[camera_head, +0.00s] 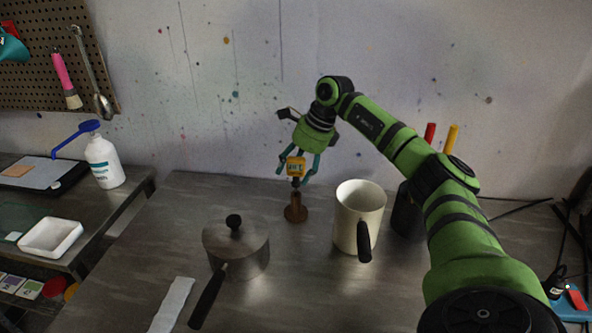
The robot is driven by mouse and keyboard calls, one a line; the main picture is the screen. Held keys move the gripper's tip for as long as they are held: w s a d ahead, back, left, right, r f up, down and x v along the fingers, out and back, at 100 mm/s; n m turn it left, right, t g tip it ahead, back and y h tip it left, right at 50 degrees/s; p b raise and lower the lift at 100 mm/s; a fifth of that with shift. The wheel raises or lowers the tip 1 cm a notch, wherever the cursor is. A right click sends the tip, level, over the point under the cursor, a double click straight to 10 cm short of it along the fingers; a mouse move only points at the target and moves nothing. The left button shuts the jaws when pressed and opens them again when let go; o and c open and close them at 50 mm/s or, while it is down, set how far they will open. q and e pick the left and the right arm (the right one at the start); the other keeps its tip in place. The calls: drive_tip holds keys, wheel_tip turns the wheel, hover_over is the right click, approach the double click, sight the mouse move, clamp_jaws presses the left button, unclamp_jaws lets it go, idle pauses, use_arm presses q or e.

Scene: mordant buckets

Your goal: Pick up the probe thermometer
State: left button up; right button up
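The probe's lower part is hidden in the holder. My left gripper is not in view.
A cream jug (360,212) with a dark handle stands right of the holder, a dark container (406,215) behind it. A lidded saucepan (238,252) stands front left. A white strip (173,305) lies near the front. A white bottle (104,162) stands on the left bench.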

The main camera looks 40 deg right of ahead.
drive_tip(key=c, duration=1.1)
